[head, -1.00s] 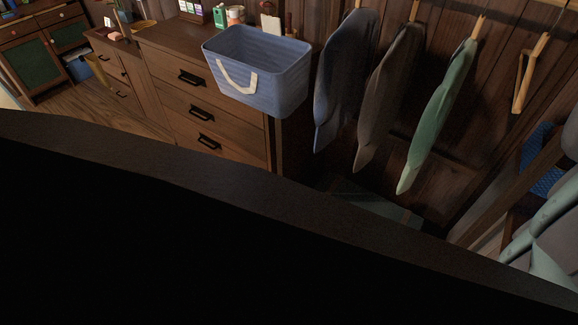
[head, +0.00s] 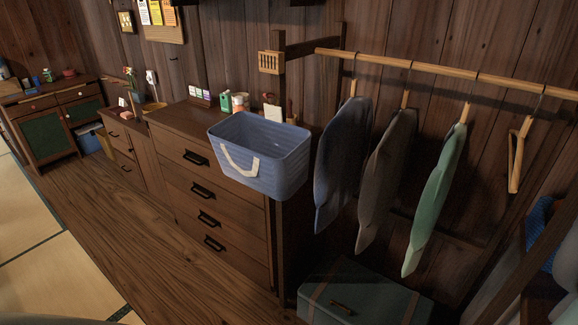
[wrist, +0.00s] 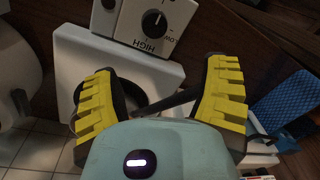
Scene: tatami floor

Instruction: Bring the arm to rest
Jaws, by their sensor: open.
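My gripper (wrist: 160,108) shows in the wrist view, its two yellow ribbed fingers spread wide apart with nothing held between them. Beyond the fingers is a white appliance (wrist: 175,68) with a dial (wrist: 155,20) marked HIGH and LOW. I cannot tell how far the fingers are from it. My gripper does not show in the head view.
A blue basket (head: 262,170) sits at the right end of a wooden drawer chest (head: 225,215). Garments hang from a rail (head: 430,70) to its right, above a dark trunk (head: 365,300). Wooden floor (head: 150,235) lies open at the left. Blue cloth (wrist: 285,105) is at the wrist view's right.

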